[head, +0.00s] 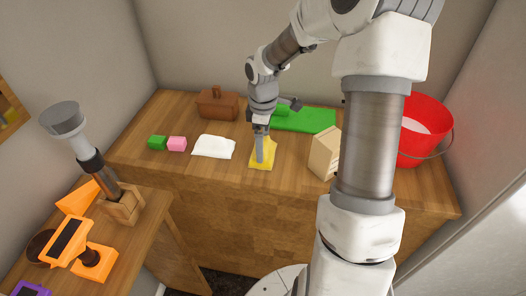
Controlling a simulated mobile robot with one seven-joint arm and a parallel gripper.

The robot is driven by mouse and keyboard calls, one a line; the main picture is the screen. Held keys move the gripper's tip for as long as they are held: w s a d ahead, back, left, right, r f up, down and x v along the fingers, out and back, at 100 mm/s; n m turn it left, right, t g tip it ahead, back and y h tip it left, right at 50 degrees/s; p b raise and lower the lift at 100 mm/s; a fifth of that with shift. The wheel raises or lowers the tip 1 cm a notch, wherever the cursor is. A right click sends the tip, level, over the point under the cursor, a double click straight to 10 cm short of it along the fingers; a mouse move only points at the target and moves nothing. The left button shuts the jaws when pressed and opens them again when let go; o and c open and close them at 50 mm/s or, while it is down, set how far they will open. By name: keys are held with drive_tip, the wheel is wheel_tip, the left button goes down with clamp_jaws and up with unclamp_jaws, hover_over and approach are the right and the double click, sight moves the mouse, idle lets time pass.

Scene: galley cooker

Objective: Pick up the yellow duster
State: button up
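The yellow duster (267,160) lies near the front edge of the wooden counter, in the middle of the head view. My gripper (261,157) points down right over it, its fingers overlapping the duster in the picture and hiding part of it. The fingers line up in this view, so I cannot tell whether they are apart or closed, or whether they touch the cloth.
A pale wooden block (324,153) and red bucket (425,145) stand right.

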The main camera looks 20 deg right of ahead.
drive_tip(key=shift+c, duration=0.3)
drive_tip(key=c, duration=1.1)
wheel_tip(320, 180, up, 10)
drive_tip(key=shift+r+p, duration=0.1)
drive_tip(key=shift+p, duration=0.9)
drive_tip(key=shift+s, duration=0.15)
